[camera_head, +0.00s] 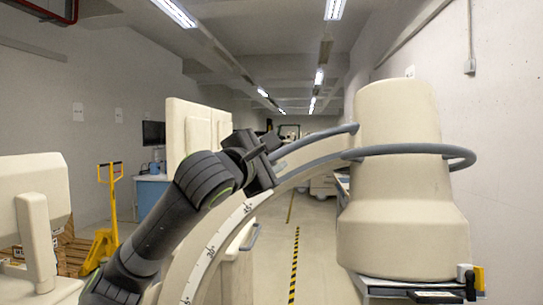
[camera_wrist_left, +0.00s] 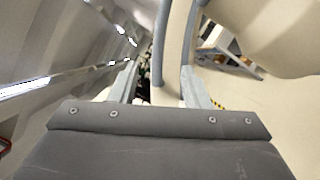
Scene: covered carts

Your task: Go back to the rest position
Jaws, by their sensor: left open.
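My left arm rises from the lower left of the head view. Its dark left gripper (camera_head: 272,153) is in front of the curved beige arm of a large machine, close to a grey tubular rail (camera_head: 318,139). In the left wrist view the two pale fingers of the left gripper (camera_wrist_left: 160,78) stand apart. The grey rail (camera_wrist_left: 160,45) and the beige curved arm (camera_wrist_left: 178,45) show in the gap between them. Nothing is seen gripped; I cannot tell whether a finger touches the rail. My right gripper is not in view.
The big beige machine head (camera_head: 398,190) fills the right side, ringed by the rail. A yellow pallet jack (camera_head: 108,215) stands at the left, near a beige unit (camera_head: 38,190). A corridor floor with a yellow-black stripe (camera_head: 294,262) runs clear down the middle.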

